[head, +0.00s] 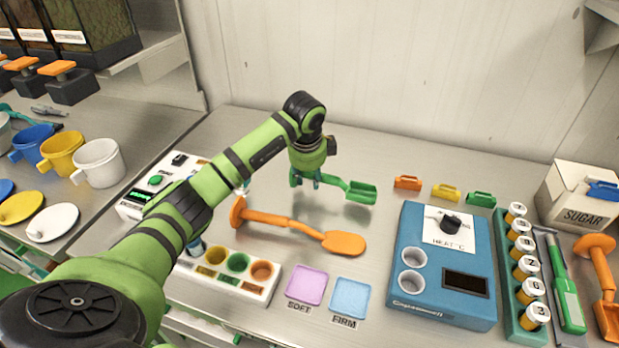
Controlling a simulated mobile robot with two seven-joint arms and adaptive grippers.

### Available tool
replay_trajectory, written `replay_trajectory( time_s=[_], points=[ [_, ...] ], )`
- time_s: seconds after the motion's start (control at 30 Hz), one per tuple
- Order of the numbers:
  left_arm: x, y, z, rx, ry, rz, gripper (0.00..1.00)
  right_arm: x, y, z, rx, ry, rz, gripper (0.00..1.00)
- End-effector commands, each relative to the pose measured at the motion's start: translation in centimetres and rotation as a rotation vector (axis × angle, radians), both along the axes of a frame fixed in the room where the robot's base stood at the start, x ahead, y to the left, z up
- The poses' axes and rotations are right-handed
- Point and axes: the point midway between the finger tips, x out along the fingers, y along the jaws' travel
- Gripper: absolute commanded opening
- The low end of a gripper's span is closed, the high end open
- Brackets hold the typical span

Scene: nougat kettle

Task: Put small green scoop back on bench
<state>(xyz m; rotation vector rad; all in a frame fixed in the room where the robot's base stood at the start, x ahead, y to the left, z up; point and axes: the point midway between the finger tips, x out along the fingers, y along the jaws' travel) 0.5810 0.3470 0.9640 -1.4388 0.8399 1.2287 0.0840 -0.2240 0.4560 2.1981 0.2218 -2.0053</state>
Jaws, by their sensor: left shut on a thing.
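The small green scoop (351,187) is at the middle of the steel bench (385,150), its bowl pointing right. My left gripper (308,182) comes down from above and is shut on the scoop's handle end at the left. The scoop is at or just above the bench surface; I cannot tell if it touches. The fingertips are small and partly hidden by the green wrist. My right gripper is not in view.
An orange spatula (299,228) lies just in front of the scoop. A blue heater box (443,268) stands to the right. Small orange, yellow and green clips (445,192) sit behind it. Purple (307,285) and blue pads (350,297) lie in front. The back of the bench is clear.

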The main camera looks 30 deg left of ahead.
Motion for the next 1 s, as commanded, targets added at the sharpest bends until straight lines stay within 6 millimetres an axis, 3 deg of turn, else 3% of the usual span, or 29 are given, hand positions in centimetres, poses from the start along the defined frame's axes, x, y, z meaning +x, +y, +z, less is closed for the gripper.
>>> replay_trajectory(
  time_s=[0.17,0.47,0.5,0.53,0.57,1.0],
  points=[
    [0.0,0.0,-1.8,0.0,0.001,0.0,0.0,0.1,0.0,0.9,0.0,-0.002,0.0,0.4],
    [0.0,0.0,-2.1,0.0,-0.001,-0.001,0.0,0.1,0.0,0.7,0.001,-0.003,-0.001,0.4],
    [0.0,0.0,-2.2,0.0,0.0,-0.001,0.42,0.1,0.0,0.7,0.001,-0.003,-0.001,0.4],
    [0.0,0.0,-2.1,0.0,0.0,-0.001,0.54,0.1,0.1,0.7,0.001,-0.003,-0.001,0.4],
    [0.0,0.0,-2.1,0.0,0.0,-0.001,0.58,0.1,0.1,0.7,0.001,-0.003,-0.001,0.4],
    [-0.1,-0.1,-1.3,0.001,-0.003,0.0,0.58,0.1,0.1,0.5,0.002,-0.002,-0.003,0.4]
  ],
)
